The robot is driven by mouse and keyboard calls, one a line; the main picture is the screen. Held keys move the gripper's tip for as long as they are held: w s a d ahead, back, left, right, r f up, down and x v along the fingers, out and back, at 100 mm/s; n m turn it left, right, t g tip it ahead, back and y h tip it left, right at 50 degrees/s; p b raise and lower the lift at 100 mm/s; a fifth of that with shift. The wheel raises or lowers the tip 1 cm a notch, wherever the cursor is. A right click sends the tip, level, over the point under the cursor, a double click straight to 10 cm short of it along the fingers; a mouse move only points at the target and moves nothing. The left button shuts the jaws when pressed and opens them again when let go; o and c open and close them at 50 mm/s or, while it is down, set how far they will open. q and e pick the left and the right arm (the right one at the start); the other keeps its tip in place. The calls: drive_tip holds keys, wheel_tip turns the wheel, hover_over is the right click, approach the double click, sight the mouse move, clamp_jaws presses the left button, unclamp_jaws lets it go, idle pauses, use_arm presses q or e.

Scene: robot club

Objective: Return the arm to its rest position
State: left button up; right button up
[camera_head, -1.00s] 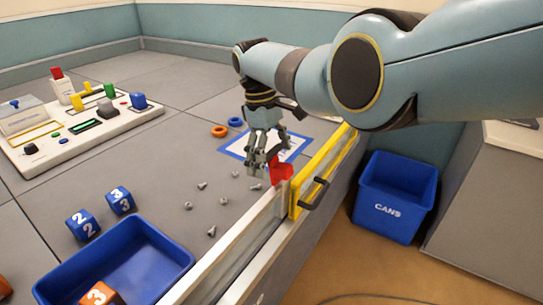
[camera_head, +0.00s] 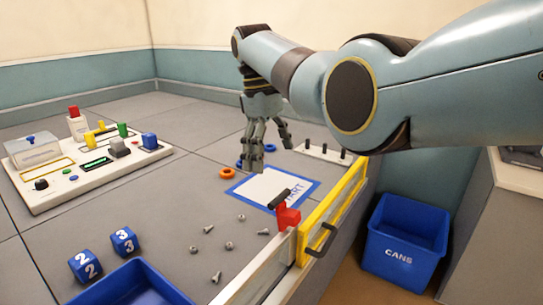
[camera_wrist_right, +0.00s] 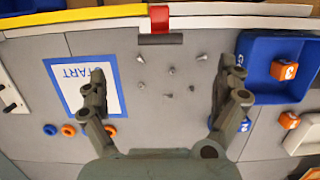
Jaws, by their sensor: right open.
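My right gripper (camera_head: 266,150) hangs from the arm that comes in from the right in the head view. It is raised above the table, over the area near the blue-framed START sheet (camera_head: 262,190). Its fingers are spread and empty. The right wrist view shows the same gripper (camera_wrist_right: 160,95) with its two fingers wide apart and only bare table and screws between them. My left gripper is not in view.
Several screws (camera_head: 228,245) lie loose. Blue number cubes (camera_head: 124,240), a blue tray (camera_head: 130,285), a control panel (camera_head: 85,165) and a CANS bin (camera_head: 405,240) stand around.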

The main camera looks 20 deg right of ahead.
drive_tip(key=s+d+f+m+t, duration=0.15)
drive_tip(key=s+d+f, duration=0.25)
drive_tip(key=s+f, duration=0.4)
drive_tip(key=s+d+f+m+t, duration=0.1)
drive_tip(key=s+d+f+m, duration=0.25)
drive_tip(key=s+f, duration=0.5)
drive_tip(key=s+d+r+m+t, duration=0.1)
drive_tip(key=s+d+r, duration=0.15)
drive_tip(key=s, duration=0.85)
drive_tip(key=s+d+r+m+t, duration=0.1)
drive_tip(key=s+r+t, duration=0.15)
drive_tip(key=s, duration=0.95)
wheel_tip(320, 180, down, 24)
drive_tip(key=s+d+g, duration=0.1)
drive_tip(key=d+g, duration=0.1)
drive_tip(key=s+d+f+g, duration=0.1)
drive_tip(key=s+f, duration=1.6)
drive_tip(key=s, duration=0.2)
drive_tip(key=shift+y, duration=0.3)
